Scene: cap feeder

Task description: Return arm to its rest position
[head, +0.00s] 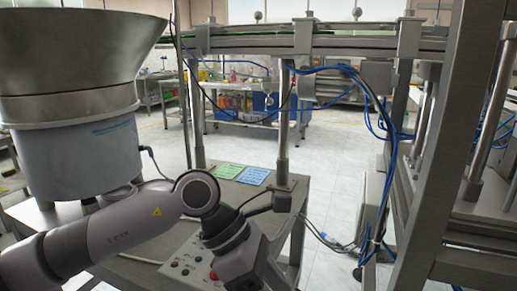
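My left arm comes in from the lower left and bends at a round grey joint. Its dark wrist part runs down to the bottom edge of the picture. No fingertips of my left gripper show, so its opening cannot be seen. My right arm and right gripper are not in view.
A metal bowl feeder (75,50) stands on a steel table at the left, behind my arm. A button box (190,268) sits close to my wrist. Green (228,171) and blue (253,176) cards lie on the table. A steel frame (440,150) with blue hoses stands right; open floor (335,160) lies between.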

